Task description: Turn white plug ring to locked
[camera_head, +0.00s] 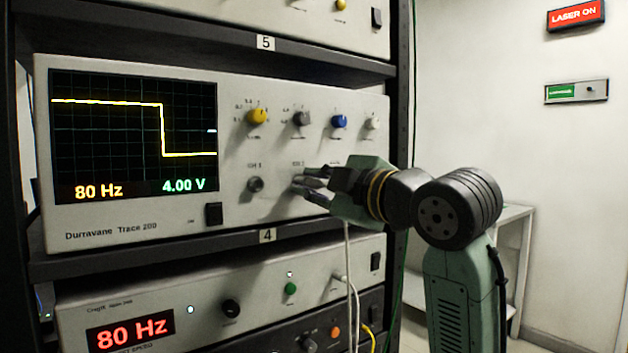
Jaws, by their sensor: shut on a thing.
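My gripper (312,185) reaches in from the right to the front panel of the oscilloscope (120,218). Its fingers are shut at the second socket position, right of a bare round socket (255,184). They close around the white plug ring, which is hidden between and behind the fingers. A white cable (348,245) hangs down just below the gripper, in front of the lower unit. The angle of the ring and any lock mark cannot be seen.
A lower unit (75,316) shows 80 Hz. The rack post (404,85) stands close to my arm. A yellow cable (371,338) hangs below.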

